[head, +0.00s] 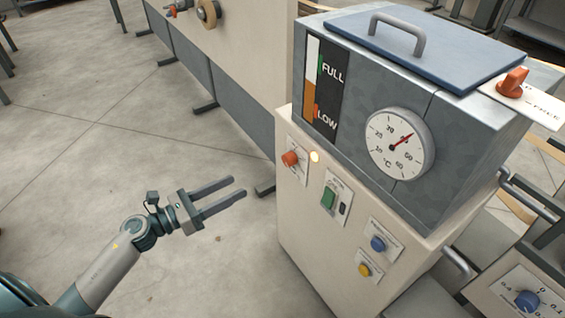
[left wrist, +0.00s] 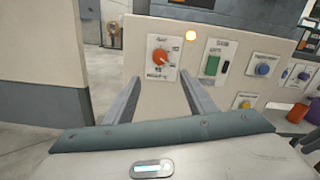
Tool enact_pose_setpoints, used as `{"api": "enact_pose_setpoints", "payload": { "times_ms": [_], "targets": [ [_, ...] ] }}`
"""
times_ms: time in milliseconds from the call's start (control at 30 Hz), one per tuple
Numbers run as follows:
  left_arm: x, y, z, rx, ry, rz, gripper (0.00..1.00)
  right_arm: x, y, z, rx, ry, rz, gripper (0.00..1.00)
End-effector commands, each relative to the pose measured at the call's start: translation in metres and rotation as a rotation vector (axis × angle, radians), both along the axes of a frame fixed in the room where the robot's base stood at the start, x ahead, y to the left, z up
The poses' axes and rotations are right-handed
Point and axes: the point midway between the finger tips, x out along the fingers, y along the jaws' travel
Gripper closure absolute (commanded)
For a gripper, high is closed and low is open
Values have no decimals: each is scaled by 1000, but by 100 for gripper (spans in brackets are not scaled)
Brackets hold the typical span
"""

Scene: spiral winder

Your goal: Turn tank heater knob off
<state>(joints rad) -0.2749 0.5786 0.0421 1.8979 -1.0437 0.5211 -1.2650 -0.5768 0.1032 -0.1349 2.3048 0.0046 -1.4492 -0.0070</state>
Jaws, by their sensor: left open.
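The orange-red knob (head: 290,159) sits on a white plate at the left of the tank cabinet's front panel (head: 310,225). In the left wrist view the knob (left wrist: 161,56) and the lit lamp (left wrist: 190,35) show ahead of the fingers; the plate's lettering is too small to read surely. My left gripper (head: 240,188) is open and empty, left of the panel and apart from the knob. In the left wrist view its two fingers (left wrist: 160,92) are spread below the knob. My right gripper does not show.
A green switch (head: 328,197), a blue knob (head: 378,244) and a yellow button (head: 364,270) share the panel. Above are a level gauge (head: 325,87) and a round temperature dial (head: 398,144). Another orange knob (head: 513,82) is at the top right. Open floor lies left of the cabinet.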

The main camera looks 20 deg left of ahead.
Motion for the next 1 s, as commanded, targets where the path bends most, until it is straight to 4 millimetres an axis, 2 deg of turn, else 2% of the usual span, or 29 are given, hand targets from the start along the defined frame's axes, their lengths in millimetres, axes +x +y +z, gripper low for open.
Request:
{"api": "enact_pose_setpoints", "payload": {
  "times_ms": [267,600,1000],
  "targets": [
    [22,-16,2,-2,-1,1,50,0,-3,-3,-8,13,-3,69],
    [68,-52,3,-3,-1,1,50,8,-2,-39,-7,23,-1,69],
    [120,-93,2,-3,0,1,50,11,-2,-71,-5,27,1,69]
  ]
}}
